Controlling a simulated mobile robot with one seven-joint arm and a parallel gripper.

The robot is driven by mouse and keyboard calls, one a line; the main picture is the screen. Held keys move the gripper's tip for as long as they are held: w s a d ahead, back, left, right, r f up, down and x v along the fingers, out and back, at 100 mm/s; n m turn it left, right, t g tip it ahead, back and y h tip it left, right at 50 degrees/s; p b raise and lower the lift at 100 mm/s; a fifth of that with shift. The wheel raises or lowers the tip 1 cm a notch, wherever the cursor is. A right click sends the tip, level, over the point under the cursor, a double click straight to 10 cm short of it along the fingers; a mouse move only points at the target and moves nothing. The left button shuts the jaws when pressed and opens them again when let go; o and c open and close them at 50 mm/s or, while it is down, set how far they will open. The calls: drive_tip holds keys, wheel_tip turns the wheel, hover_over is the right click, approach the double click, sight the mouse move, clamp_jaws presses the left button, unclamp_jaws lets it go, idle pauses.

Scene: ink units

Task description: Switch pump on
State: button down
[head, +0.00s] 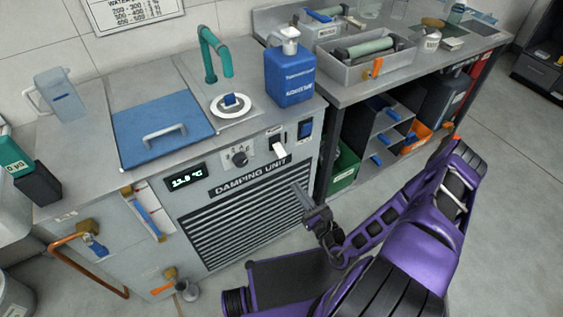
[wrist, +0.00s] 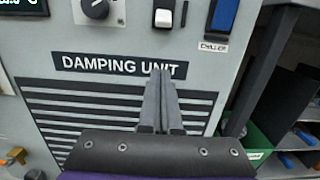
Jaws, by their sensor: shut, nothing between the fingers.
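The damping unit (head: 215,215) is a grey cabinet with a black vent grille and a "DAMPING UNIT" strip, which also shows in the wrist view (wrist: 120,66). A white switch (head: 279,148) sits on its upper front panel; the wrist view shows it on a black plate (wrist: 163,18). No pump label can be read. To its right is a blue switch (head: 305,129), labelled "CHILLER" in the wrist view (wrist: 226,14). My gripper (head: 298,188) is shut and empty in front of the grille's right end. In the wrist view its fingertips (wrist: 160,72) overlap the strip, below the white switch.
A black knob (head: 239,158) and a temperature display (head: 186,177) are left of the switches. A blue bottle (head: 290,77) stands on the counter above. A side bench with shelves (head: 385,125) is to the right. The floor in front is partly clear.

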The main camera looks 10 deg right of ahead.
sight(279, 150)
drive_tip(key=x, duration=0.9)
drive_tip(key=shift+w, duration=0.1)
drive_tip(key=r, duration=0.3)
drive_tip(key=shift+s+d+r, duration=0.1)
drive_tip(key=shift+s+r, duration=0.3)
drive_tip(key=shift+d+r+p, duration=0.15)
drive_tip(key=shift+p, duration=0.15)
